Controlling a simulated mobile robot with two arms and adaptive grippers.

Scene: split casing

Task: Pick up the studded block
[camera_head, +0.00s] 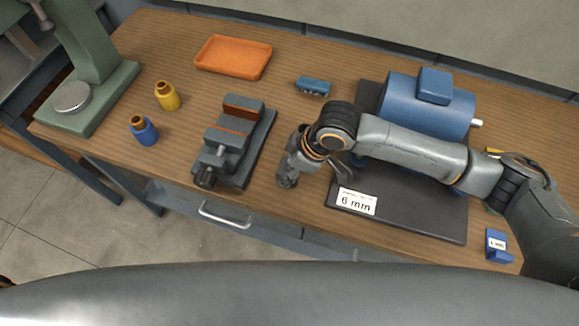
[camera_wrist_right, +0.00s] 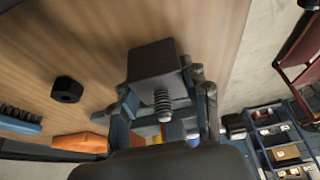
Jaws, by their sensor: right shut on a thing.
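The studded block (camera_wrist_right: 155,68) is a dark grey block with a threaded stud (camera_wrist_right: 162,104) sticking out of the face turned to the camera in the right wrist view. My right gripper (camera_wrist_right: 167,98) is shut on it, with one finger on each side. In the head view, my right gripper (camera_head: 290,168) is between the vise and the dark plate, near the front of the bench. The block is hard to make out there. I cannot tell whether it touches the bench. My left gripper is not in view.
A grey vise (camera_head: 230,140) stands left of my right gripper. A blue motor (camera_head: 420,105) sits behind my right arm on a dark plate (camera_head: 420,210) labelled 6 mm. An orange tray (camera_head: 233,57) and a blue brush (camera_head: 314,86) lie at the back.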

